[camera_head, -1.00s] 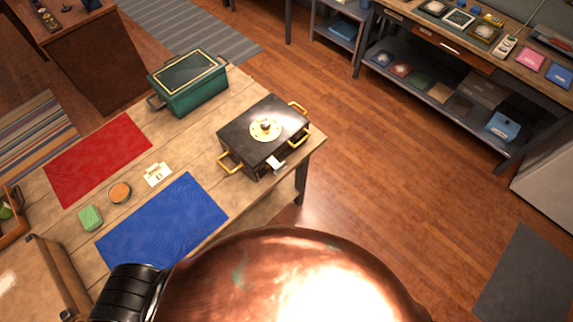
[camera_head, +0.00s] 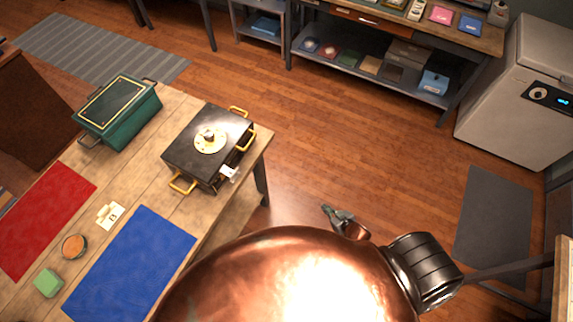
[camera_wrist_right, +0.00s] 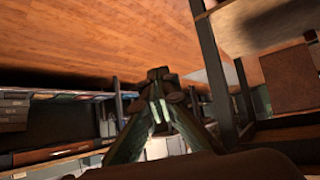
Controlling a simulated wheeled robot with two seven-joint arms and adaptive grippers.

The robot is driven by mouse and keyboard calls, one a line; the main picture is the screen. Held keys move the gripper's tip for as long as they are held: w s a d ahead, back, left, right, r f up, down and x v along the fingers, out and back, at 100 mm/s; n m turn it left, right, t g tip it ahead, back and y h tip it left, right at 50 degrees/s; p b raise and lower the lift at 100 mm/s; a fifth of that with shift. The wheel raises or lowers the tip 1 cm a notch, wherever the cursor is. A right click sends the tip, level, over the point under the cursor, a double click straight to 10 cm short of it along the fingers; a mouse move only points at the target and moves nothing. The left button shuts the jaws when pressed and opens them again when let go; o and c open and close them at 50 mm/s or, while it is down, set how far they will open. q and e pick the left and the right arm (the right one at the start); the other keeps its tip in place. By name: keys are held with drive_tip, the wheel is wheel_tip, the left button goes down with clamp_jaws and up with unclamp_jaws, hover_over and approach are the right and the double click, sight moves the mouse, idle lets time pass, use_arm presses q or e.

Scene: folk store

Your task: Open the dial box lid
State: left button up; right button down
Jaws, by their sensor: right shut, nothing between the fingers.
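The dial box (camera_head: 196,160) is a black box with gold handles and a round cream-and-gold dial (camera_head: 210,140) on its top. It stands near the right edge of the wooden table, and its lid looks shut. A small white tag (camera_head: 229,173) is at its front side. My right gripper (camera_head: 328,210) shows beyond my copper-coloured body, over the floor to the right of the table and apart from the box. Its fingers also show in the right wrist view (camera_wrist_right: 159,80), brought together and empty. My left gripper is out of view.
A green box (camera_head: 120,115) stands left of the dial box on the table (camera_head: 150,180). A red mat (camera_head: 45,215), a blue mat (camera_head: 130,265), an orange-topped round tin (camera_head: 74,246) and a green block (camera_head: 48,283) lie nearer. Wooden floor (camera_head: 340,130) is open to the right.

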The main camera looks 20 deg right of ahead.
drive_tip(key=w+a+r+n+t+y, duration=0.1)
drive_tip(key=w+a+r+t+y, duration=0.15)
drive_tip(key=w+r, duration=0.75)
drive_tip(key=w+a+r+n+t+y+b, duration=0.15)
drive_tip(key=a+r+y, duration=0.35)
drive_tip(key=r, duration=0.7)
drive_tip(key=w+a+r+n+y, duration=0.1)
drive_tip(key=a+r+n+y, duration=0.2)
drive_tip(key=a+r, duration=0.65)
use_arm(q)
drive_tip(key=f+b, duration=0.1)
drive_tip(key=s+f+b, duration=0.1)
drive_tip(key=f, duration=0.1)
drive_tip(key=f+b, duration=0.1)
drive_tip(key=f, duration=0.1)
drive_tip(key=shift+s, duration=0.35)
use_arm(e)
drive_tip(key=w+a+r, duration=0.2)
drive_tip(key=w+a, duration=0.1)
drive_tip(key=w, duration=0.4)
drive_tip(key=shift+w+a+r, duration=0.2)
drive_tip(key=shift+a, duration=0.1)
drive_tip(key=shift+w+a+h, duration=0.1)
drive_tip(key=shift+w+h, duration=0.05)
drive_tip(key=shift+h, duration=0.1)
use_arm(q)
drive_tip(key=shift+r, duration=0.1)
use_arm(e)
drive_tip(key=shift+w+a, duration=0.25)
drive_tip(key=shift+w, duration=0.05)
